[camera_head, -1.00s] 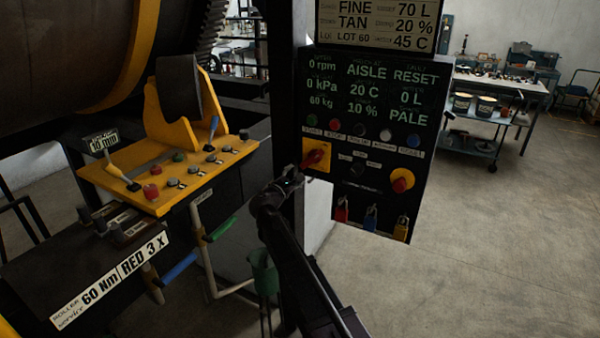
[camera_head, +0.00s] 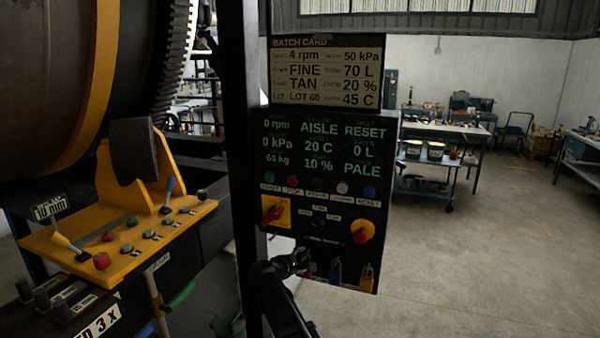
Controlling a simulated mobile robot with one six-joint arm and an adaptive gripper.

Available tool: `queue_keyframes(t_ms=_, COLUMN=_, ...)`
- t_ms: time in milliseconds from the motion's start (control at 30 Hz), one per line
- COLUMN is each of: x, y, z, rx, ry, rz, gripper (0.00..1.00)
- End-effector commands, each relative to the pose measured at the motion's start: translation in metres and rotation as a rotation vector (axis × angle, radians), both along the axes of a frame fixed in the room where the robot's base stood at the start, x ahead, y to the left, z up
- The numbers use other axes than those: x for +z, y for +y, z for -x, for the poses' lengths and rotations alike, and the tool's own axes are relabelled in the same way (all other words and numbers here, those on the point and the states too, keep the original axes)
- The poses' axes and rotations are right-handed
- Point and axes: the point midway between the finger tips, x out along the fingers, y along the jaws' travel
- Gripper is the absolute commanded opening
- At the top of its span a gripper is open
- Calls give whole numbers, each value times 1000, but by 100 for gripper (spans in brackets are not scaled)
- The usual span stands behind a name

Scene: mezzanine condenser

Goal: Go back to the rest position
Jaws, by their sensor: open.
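My gripper (camera_head: 301,262) is at the end of my dark arm, low in the middle of the view. It is in front of the lower edge of the black control panel (camera_head: 330,268), below a red rotary switch (camera_head: 272,212) on a yellow plate. It appears empty and apart from the switch. The fingers are small and dark against the panel. My gripper partly hides a red padlock (camera_head: 307,272) at the panel's lower edge.
A dark post (camera_head: 243,130) stands left of the panel. A yellow lever console (camera_head: 130,245) sits further left, under a large drum (camera_head: 50,90). The floor (camera_head: 470,250) at right is clear.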

Motion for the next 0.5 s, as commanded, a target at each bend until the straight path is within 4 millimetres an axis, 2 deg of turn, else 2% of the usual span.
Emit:
queue_keyframes(t_ms=33, x=-11, y=-25, z=15, rx=-60, ry=16, rz=-73, gripper=69)
queue_keyframes(t_ms=200, x=-48, y=-84, z=55, rx=-267, ry=72, rz=-332, gripper=69)
queue_keyframes(t_ms=300, x=-68, y=-111, z=83, rx=-393, ry=105, rz=-478, gripper=69)
queue_keyframes(t_ms=500, x=-102, y=-150, z=142, rx=-650, ry=172, rz=-757, gripper=69)
